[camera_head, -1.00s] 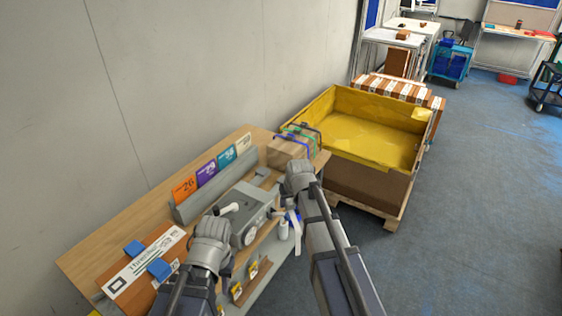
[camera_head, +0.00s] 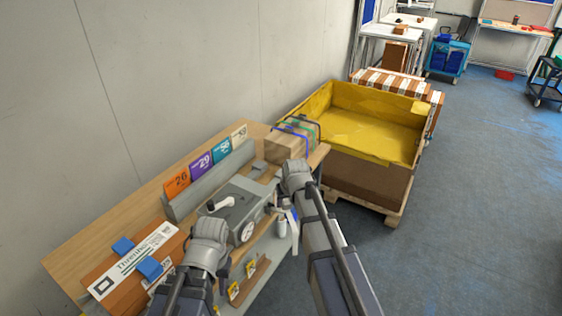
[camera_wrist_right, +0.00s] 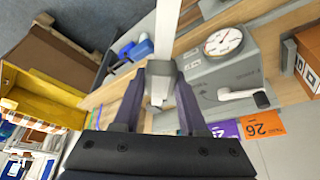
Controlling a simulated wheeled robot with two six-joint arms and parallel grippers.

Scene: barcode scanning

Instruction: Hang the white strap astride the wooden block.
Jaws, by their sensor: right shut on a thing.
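The wooden block (camera_head: 287,147) sits at the far right end of the bench. Blue and green straps lie across it. My right gripper (camera_wrist_right: 160,74) is shut on the white strap (camera_wrist_right: 167,30), which runs between its fingertips to the top edge of the right wrist view. In the head view the strap (camera_head: 293,219) hangs down by the bench's front edge, near and below the block, apart from it. My left gripper (camera_head: 207,250) is in front of the bench in the head view; its fingers are hidden behind its own wrist.
A grey machine with a dial (camera_head: 240,212) stands on the bench between the block and a labelled brown box (camera_head: 110,283). Numbered cards (camera_head: 202,165) stand in a grey rack behind. A yellow-lined crate (camera_head: 360,135) stands on a pallet to the right. Open floor lies further right.

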